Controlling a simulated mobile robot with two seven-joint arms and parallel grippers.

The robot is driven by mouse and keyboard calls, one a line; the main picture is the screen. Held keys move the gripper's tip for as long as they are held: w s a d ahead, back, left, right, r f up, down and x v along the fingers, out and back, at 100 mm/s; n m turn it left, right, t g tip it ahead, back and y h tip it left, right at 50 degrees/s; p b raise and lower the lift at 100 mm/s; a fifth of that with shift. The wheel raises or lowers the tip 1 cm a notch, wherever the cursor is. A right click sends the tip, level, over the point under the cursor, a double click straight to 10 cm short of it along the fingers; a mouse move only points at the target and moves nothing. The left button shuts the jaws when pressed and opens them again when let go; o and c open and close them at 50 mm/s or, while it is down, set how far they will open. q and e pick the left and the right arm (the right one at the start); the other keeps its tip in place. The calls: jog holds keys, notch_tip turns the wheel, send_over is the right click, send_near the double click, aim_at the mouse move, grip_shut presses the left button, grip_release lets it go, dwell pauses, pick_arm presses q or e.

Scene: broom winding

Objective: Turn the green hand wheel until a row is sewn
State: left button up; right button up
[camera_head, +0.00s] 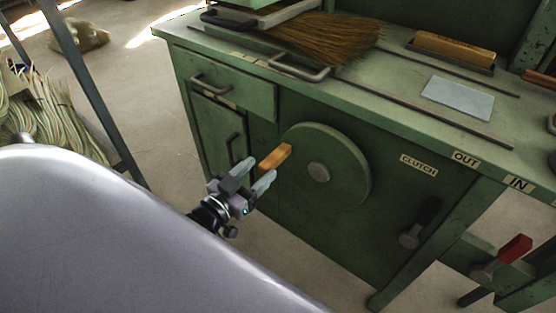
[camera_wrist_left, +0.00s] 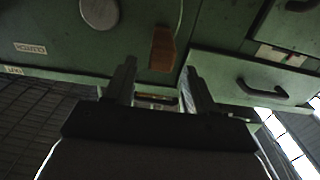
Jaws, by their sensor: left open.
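The green hand wheel (camera_head: 345,168) is a round disc on the front of the green cabinet, with a grey hub (camera_head: 319,172). Its wooden handle (camera_head: 275,157) sticks out at the wheel's left side. My left gripper (camera_head: 260,174) is open, its two grey fingers pointing toward the handle, close to it. In the left wrist view the handle (camera_wrist_left: 162,49) shows ahead of the open fingers (camera_wrist_left: 158,80), roughly between them in the picture. I cannot tell whether a finger touches it. Broom bristles (camera_head: 315,38) lie on the machine top. My right gripper is out of view.
A drawer handle (camera_head: 211,82) and a door handle (camera_head: 232,150) stick out left of the wheel. The clutch lever (camera_head: 419,222) and a red-handled lever (camera_head: 502,258) are to the right. A grey slanted post (camera_head: 90,90) stands at the left.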

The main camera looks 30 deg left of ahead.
aim_at(288, 143)
pick_arm(q)
jog(key=shift+w+d+b, duration=0.15)
jog(key=shift+w+b, duration=0.05)
jog(key=shift+w, duration=1.55)
jog(key=shift+w+d+b, duration=0.1)
jog(key=shift+w+b, duration=0.05)
jog(key=shift+w, duration=1.55)
grip_shut()
